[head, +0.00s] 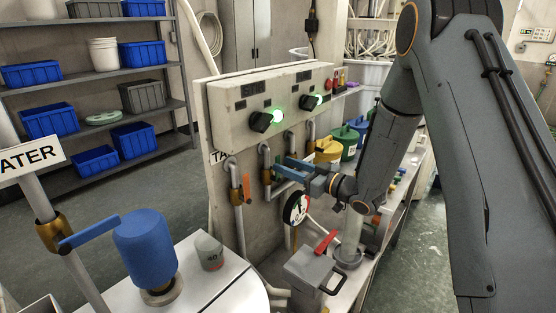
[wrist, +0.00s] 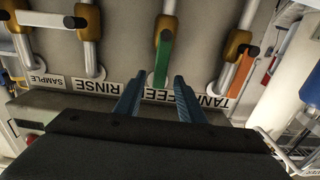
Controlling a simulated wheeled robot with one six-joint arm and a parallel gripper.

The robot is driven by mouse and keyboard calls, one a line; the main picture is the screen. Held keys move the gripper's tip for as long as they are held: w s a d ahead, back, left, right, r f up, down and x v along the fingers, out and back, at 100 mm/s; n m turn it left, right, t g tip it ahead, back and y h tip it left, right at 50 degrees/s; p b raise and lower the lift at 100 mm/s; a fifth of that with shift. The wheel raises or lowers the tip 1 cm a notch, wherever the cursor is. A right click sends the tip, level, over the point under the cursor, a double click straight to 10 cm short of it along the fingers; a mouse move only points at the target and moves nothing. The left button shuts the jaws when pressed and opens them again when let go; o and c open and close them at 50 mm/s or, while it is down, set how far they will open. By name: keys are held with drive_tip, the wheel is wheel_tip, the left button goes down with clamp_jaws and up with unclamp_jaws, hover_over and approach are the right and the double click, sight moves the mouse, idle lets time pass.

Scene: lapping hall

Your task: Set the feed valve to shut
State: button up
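The feed valve's green lever (wrist: 162,60) hangs from a brass body (wrist: 165,26) in the wrist view and runs roughly along its pipe. Its free end lies between the blue fingertips of my gripper (wrist: 155,84), which are apart with room on both sides. I cannot tell whether either finger touches it. The FEED label (wrist: 158,92) is partly hidden by a finger.
The tank valve's orange lever (wrist: 243,75) hangs close beside, also along its pipe. Below my arm are a gauge (head: 296,208) and a red-handled grey box (head: 310,268). A control box (head: 235,117) sits above.

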sight(279, 162)
drive_tip(key=shift+p+x, duration=0.55)
drive_tip(key=shift+x, duration=1.5)
clamp_jaws()
